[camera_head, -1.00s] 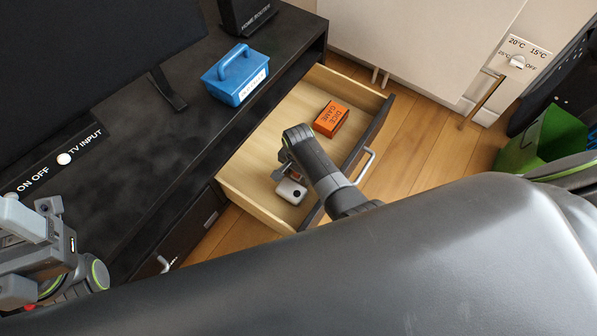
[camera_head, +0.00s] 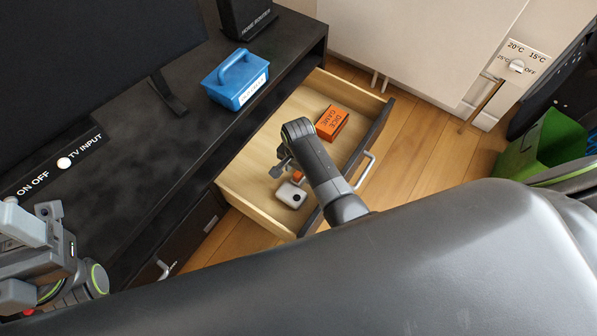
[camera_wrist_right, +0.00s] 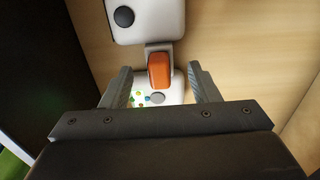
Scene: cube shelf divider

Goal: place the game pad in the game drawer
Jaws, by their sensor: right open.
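The game pad (camera_head: 291,194) is white with an orange middle and lies inside the open game drawer (camera_head: 249,206), near its front left end. In the right wrist view the game pad (camera_wrist_right: 149,22) shows a dark stick, an orange middle and small coloured buttons. My right gripper (camera_head: 284,163) is open over the pad's button end. In the wrist view its fingers (camera_wrist_right: 160,85) stand apart on both sides of that end, with gaps showing. My left gripper (camera_head: 22,258) is at the lower left, away from the drawer; its jaw gap is unclear.
An orange dice game box (camera_head: 332,122) lies in the drawer's far part. A blue handled box (camera_head: 237,80) and a black router (camera_head: 246,18) stand on the dark TV cabinet (camera_head: 150,140). A green bin (camera_head: 545,145) is at the right. My own body covers the lower right.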

